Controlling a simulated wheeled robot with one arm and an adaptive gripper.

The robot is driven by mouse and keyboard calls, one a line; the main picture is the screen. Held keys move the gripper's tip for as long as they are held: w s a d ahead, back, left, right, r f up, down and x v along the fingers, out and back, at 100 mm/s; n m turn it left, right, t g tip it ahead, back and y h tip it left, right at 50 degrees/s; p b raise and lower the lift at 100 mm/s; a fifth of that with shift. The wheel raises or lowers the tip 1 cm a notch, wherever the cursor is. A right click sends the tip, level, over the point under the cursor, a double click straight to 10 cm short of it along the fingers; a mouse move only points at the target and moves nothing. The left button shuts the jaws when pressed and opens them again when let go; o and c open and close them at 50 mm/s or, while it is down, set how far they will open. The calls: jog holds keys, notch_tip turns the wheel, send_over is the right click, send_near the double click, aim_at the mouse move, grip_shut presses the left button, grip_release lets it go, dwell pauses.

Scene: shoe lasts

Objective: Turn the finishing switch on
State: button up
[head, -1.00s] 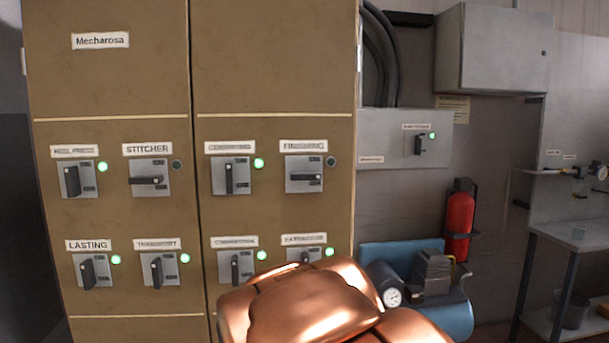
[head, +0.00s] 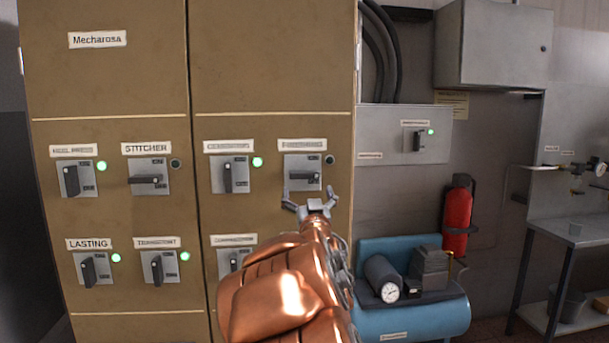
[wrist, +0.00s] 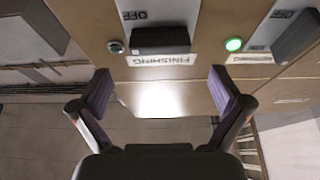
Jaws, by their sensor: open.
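The finishing switch (head: 303,178) is on the upper row of the brown cabinet, at the right. Its black handle lies horizontal, and the lamp (head: 330,160) beside it is dark. In the wrist view the black handle (wrist: 160,40) and the FINISHING label (wrist: 162,60) appear upside down at the top, with OFF printed on the plate. My gripper (head: 312,195) is open and empty, just in front of the switch's lower edge in the head view. In the wrist view its two fingers (wrist: 165,92) are spread wide, with the handle beyond them and apart from them.
The neighbouring switch (head: 229,174) has a vertical handle and a lit green lamp (head: 257,162). More switches sit on the row below, partly hidden by my arm. A blue compressor (head: 410,318) and a red extinguisher (head: 458,218) stand to the right.

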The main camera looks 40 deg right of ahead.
aim_at(305, 176)
jog(key=shift+p+x, duration=1.35)
jog(key=shift+x, duration=2.25)
jog(key=shift+w+d+r, duration=0.15)
jog(key=shift+r, duration=0.05)
jog(key=shift+c, duration=0.3)
jog(key=c, duration=0.9)
